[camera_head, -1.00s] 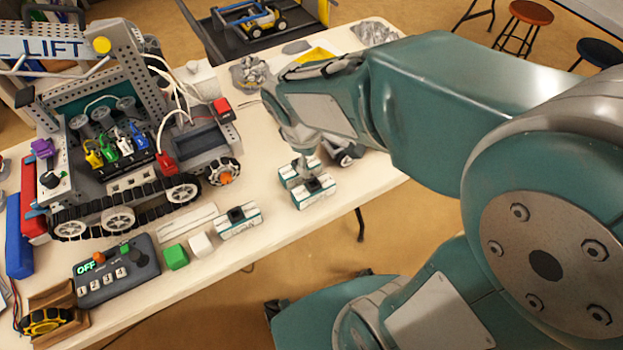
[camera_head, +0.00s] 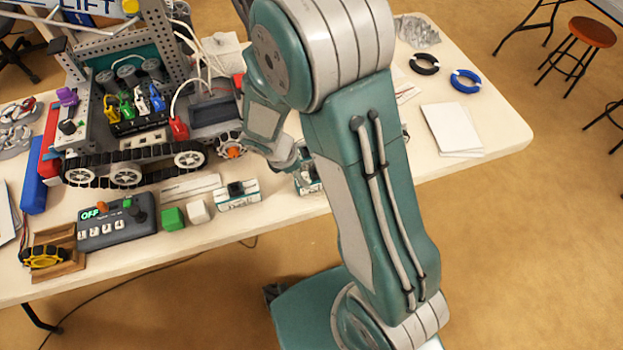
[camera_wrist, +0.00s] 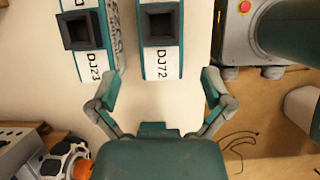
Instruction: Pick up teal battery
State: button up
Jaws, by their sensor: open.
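In the wrist view, two teal-and-white batteries with black sockets lie side by side. The battery marked DJ72 (camera_wrist: 161,62) is straight ahead, in line with the gap between my fingers, and the battery marked DJ23 (camera_wrist: 97,60) is left of it, near my left finger. My gripper (camera_wrist: 160,88) is open and empty, with its fingers spread at the batteries' near ends. One battery (camera_head: 307,180) shows partly behind my arm, which hides the rest of that pair and my fingertips.
A tracked robot (camera_head: 120,172) stands on the table (camera_head: 480,185) at left, its orange-hubbed wheel (camera_head: 231,151) close to my gripper. A green cube (camera_head: 172,219), a white cube (camera_head: 198,211) and a control box (camera_head: 117,221) lie in front. White sheets (camera_head: 452,129) and rings lie right.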

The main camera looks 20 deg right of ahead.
jog(key=d+f, duration=0.2)
jog(key=d, duration=0.1)
jog(key=d+f, duration=0.1)
jog(key=shift+s+d+f, duration=0.1)
jog(key=shift+d+f, duration=0.2)
jog(key=shift+d, duration=0.1)
jog(key=shift+f, duration=0.35)
jog(key=shift+a+f, duration=0.2)
jog(key=shift+a, duration=0.45)
jog(key=shift+d, duration=0.5)
jog(key=c, duration=1.3)
